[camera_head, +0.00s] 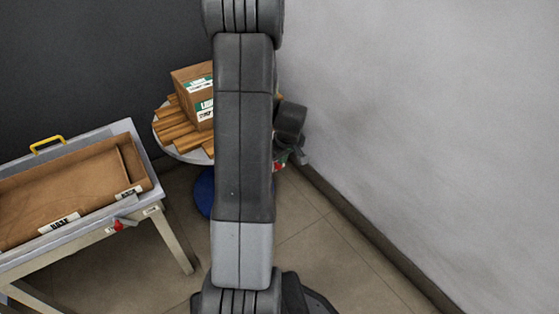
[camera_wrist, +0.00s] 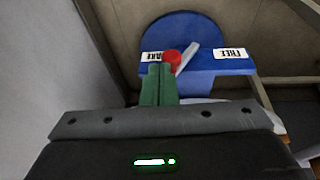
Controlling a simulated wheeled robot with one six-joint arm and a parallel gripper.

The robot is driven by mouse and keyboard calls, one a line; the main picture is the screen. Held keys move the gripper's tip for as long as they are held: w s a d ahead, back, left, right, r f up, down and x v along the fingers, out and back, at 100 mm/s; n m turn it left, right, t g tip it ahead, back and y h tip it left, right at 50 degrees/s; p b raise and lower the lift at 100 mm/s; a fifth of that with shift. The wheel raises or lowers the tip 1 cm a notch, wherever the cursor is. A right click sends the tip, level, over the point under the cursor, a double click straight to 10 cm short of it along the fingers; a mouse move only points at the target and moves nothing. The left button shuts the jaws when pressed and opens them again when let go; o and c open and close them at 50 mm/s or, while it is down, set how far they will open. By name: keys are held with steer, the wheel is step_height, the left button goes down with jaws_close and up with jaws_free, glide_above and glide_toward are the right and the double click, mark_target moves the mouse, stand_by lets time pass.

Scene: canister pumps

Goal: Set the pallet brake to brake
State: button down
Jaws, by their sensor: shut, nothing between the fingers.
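The pallet brake shows in the wrist view as a blue plate (camera_wrist: 195,68) with a pale lever (camera_wrist: 187,57) ending in a red knob (camera_wrist: 171,56). A FREE label (camera_wrist: 231,53) is on the right of the plate. Another label (camera_wrist: 152,56) on the left is partly hidden by my fingers. In the head view my arm hides most of the brake.
A round table (camera_head: 192,155) with wooden strips and a cardboard box (camera_head: 190,80) stands behind my arm. At left, a metal table (camera_head: 158,190) holds a brown tray (camera_head: 70,185) and has a red-handled lever (camera_head: 118,225). A grey wall (camera_head: 430,120) is close on the right.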

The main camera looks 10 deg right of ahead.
steer(key=shift+a, duration=0.15)
steer(key=shift+s+a+r, duration=0.25)
steer(key=shift+s+a, duration=0.05)
steer(key=shift+a, duration=0.35)
step_height(320, 180, up, 5)
steer(key=p, duration=0.3)
steer(key=shift+a+f, duration=0.1)
steer(key=shift+f, duration=0.05)
steer(key=d+p+v, duration=0.1)
steer(key=p+v, duration=0.1)
steer(key=v, duration=0.7)
steer(key=shift+d+p, duration=0.25)
steer(key=shift+p, duration=0.1)
steer(key=shift+w+f, duration=0.1)
steer(key=shift+s+b+x, duration=0.2)
steer(key=shift+b+x, duration=0.75)
steer(key=shift+x, duration=1.35)
steer(key=shift+s+b+x, duration=0.15)
steer(key=shift+b+x, duration=0.75)
steer(key=shift+x, duration=1.4)
steer(key=shift+s+b+x, duration=0.2)
steer(key=shift+b+x, duration=0.75)
steer(key=shift+x, duration=1.35)
steer(key=shift+a+f, duration=0.1)
